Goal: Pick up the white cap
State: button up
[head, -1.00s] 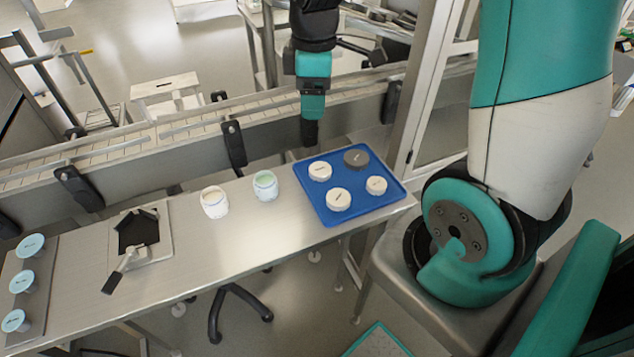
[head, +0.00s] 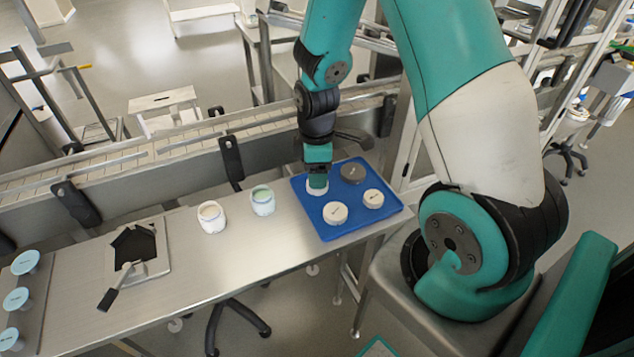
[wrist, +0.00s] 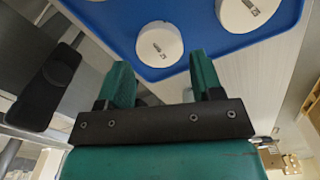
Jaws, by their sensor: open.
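The blue tray (head: 318,224) holds three white caps and a dark grey cap (head: 352,173). One white cap (head: 316,191) at the tray's left side is partly hidden by my gripper (head: 318,179), which points down right over it. The other white caps lie nearer the front (head: 335,213) and at the right (head: 373,198). In the wrist view my gripper (wrist: 160,62) is open, with a white cap (wrist: 159,44) just past and between its fingertips. Nothing is held. A second white cap (wrist: 250,12) shows at upper right there.
A white jar (head: 211,217) and a jar with pale green contents (head: 263,200) stand left of the tray. A conveyor (head: 190,150) with upright black brackets runs behind the table. A dark scoop-like tool (head: 133,255) and light blue lids (head: 18,298) lie farther left.

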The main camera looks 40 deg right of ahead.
notch_tip(320, 180, down, 3)
jog(key=shift+f, duration=0.15)
jog(key=c, duration=0.5)
jog(key=shift+c, duration=0.2)
